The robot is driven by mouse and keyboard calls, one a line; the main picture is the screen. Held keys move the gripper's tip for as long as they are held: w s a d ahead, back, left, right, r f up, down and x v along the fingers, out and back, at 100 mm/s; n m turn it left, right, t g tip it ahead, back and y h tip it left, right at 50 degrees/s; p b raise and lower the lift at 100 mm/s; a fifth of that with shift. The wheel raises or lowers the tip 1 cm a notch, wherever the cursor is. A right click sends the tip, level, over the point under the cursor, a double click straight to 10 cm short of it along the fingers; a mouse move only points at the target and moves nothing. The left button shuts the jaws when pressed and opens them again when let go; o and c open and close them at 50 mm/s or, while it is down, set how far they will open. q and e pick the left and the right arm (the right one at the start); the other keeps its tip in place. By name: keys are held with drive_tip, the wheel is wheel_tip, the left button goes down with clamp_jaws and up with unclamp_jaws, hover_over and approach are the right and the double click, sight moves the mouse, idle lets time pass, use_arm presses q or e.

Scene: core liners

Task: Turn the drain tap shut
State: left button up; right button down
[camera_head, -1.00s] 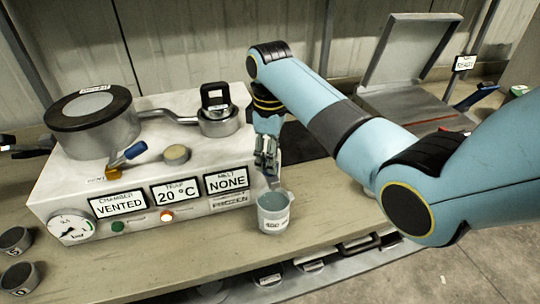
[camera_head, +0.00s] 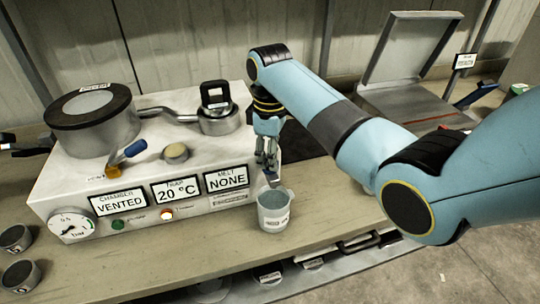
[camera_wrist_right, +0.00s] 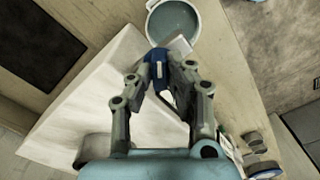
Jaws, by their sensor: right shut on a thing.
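My right gripper (camera_head: 266,164) is at the right end of the white machine, pointing down just above and behind a beaker. In the right wrist view its fingers (camera_wrist_right: 160,62) are shut on a small blue tap handle (camera_wrist_right: 159,72) with a pale stripe. In the head view the gripper mostly hides this tap. The grey beaker (camera_head: 273,211) stands upright on the bench, and its round mouth also shows in the right wrist view (camera_wrist_right: 173,24), close to the tap. I cannot tell the tap's exact angle.
The white machine (camera_head: 60,182) carries a lidded chamber (camera_head: 98,125), a smaller capped pot (camera_head: 220,123) and another blue-handled valve (camera_head: 135,149). Its displays read vented, 20 °C and none. Two dark cups (camera_head: 18,273) stand at left. An open case (camera_head: 415,105) lies at right.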

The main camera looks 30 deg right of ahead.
drive_tip(key=shift+m, duration=0.4)
drive_tip(key=m, duration=0.4)
drive_tip(key=shift+m, duration=2.9)
drive_tip(key=c, duration=1.3)
unclamp_jaws()
drive_tip(key=shift+r, duration=0.1)
wheel_tip(320, 180, up, 7)
drive_tip(key=shift+r, duration=0.2)
